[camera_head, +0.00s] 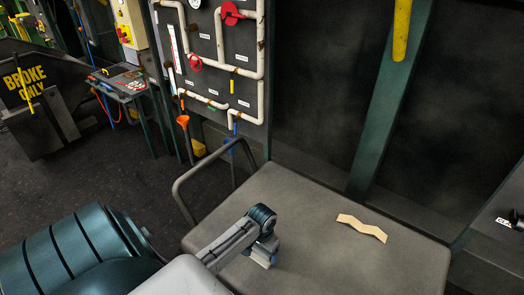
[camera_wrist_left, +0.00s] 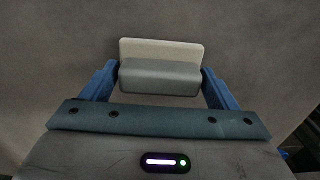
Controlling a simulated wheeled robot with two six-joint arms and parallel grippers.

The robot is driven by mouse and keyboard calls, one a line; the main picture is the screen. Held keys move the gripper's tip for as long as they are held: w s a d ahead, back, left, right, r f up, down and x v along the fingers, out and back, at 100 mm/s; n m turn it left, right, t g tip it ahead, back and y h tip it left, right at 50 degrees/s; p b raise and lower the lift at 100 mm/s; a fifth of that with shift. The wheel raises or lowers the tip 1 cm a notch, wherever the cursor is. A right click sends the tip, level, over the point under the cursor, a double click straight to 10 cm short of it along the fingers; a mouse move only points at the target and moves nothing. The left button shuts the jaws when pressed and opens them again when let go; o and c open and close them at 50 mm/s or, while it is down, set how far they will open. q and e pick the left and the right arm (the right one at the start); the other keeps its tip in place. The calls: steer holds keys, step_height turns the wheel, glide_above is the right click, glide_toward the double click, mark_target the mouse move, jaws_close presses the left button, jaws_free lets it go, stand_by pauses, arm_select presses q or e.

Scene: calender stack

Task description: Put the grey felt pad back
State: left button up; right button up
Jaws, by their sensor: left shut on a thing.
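My left gripper (camera_head: 265,258) is low over the left part of the grey cart top (camera_head: 330,260). The left wrist view shows its blue fingers (camera_wrist_left: 160,85) shut on the sides of a grey block, which looks like the grey felt pad (camera_wrist_left: 160,77). A paler, off-white slab shows along the far side of the grey part. In the head view my wrist and fingers hide most of the held piece. I cannot tell whether it touches the surface below. My right gripper is not in view.
A wavy tan strip (camera_head: 362,227) lies on the right part of the cart top. A bent grey handle (camera_head: 190,178) rises at the cart's left edge. A pipe panel (camera_head: 225,60) and a dark green post (camera_head: 388,100) stand behind. The middle of the top is clear.

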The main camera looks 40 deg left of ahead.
arm_select(q)
steer(key=o, duration=0.9)
steer(key=shift+f, duration=0.1)
steer(key=shift+r, duration=0.45)
step_height(320, 180, up, 11)
steer(key=b, duration=0.3)
steer(key=shift+r+b, duration=0.2)
steer(key=shift+b, duration=0.1)
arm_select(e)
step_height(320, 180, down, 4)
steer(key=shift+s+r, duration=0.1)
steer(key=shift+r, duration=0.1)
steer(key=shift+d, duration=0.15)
